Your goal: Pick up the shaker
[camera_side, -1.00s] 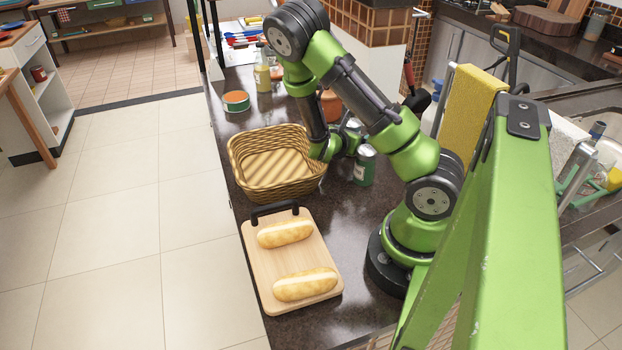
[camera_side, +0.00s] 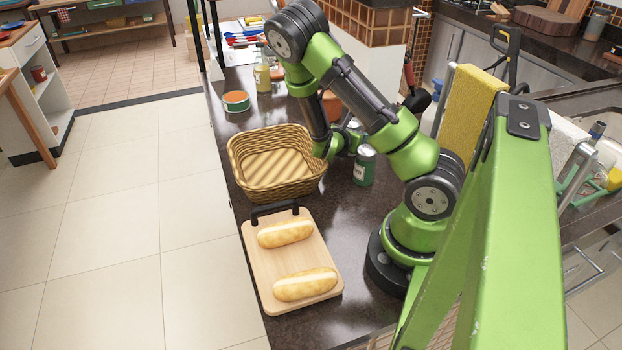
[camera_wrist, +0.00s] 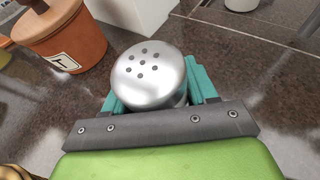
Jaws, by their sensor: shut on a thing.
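The shaker (camera_wrist: 150,75) has a shiny metal top with several dark holes and shows in the wrist view. My gripper (camera_wrist: 158,92) has teal fingers on either side of it and is shut on it. The shaker's lower body is hidden below its cap and behind the gripper.
A terracotta pot (camera_wrist: 65,40) is close by at upper left in the wrist view. A wooden board (camera_side: 262,268) with two loaves lies in front.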

